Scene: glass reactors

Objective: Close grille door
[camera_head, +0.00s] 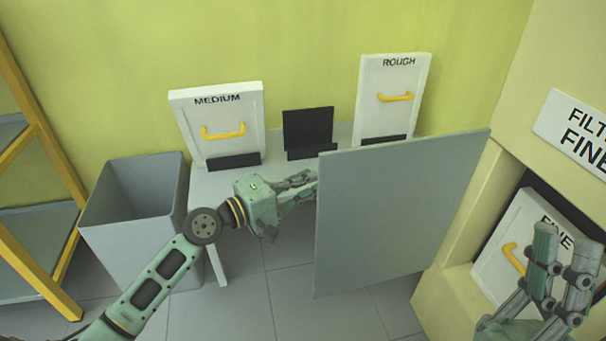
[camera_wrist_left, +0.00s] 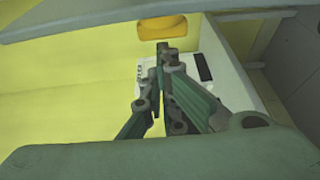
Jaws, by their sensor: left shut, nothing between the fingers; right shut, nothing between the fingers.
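The grille door (camera_head: 400,210) is a plain grey panel standing open, swung out from the cream cabinet (camera_head: 470,200) at the right. My left gripper (camera_head: 312,180) is shut and empty at the door's free left edge. Its tips reach the edge and may be partly hidden behind it; I cannot tell whether they touch. In the left wrist view its closed fingers (camera_wrist_left: 163,52) point toward a yellow handle (camera_wrist_left: 162,27). My right gripper (camera_head: 566,248) is shut and empty in front of the white FINE filter (camera_head: 500,262) inside the cabinet opening.
White MEDIUM (camera_head: 218,142) and ROUGH (camera_head: 377,118) filters stand on a low table (camera_head: 225,186) at the back wall, with a black empty holder (camera_head: 308,130) between them. A grey bin (camera_head: 130,220) and yellow-framed shelf (camera_head: 45,130) are at the left.

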